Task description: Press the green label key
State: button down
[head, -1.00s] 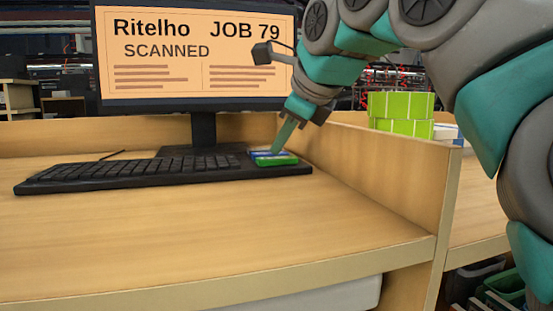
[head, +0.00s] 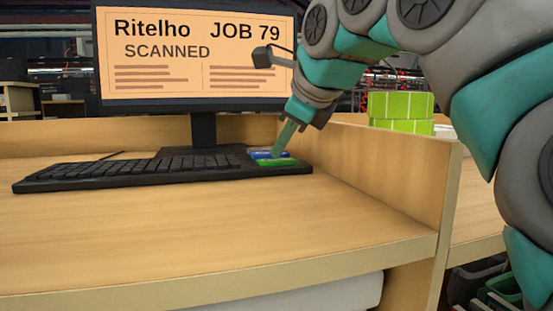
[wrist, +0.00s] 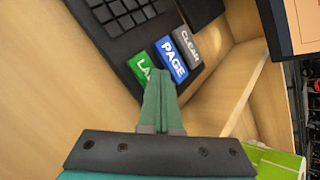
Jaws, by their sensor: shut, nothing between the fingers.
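The green label key (head: 285,162) is at the right end of the black keyboard (head: 150,172). In the wrist view the green key (wrist: 137,66) shows the white letters "LA", with the rest hidden by my fingers. My gripper (head: 277,153) is shut and empty, pointing down at the coloured keys. The monitor (head: 195,55) reads "Ritelho JOB 79 SCANNED".
A grey CLEAR key (wrist: 187,46) lies beyond the blue one. A wooden side panel (head: 400,180) stands to the right of the keyboard, with green boxes (head: 400,108) behind it. The desk in front of the keyboard (head: 200,225) is bare.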

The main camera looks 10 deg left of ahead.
aim_at(282, 161)
jog(key=shift+r, duration=0.15)
jog(key=shift+r+p, duration=0.4)
jog(key=shift+r, duration=0.35)
jog(key=shift+r+p, duration=1.8)
jog(key=shift+r, duration=0.75)
jog(key=shift+f, duration=0.1)
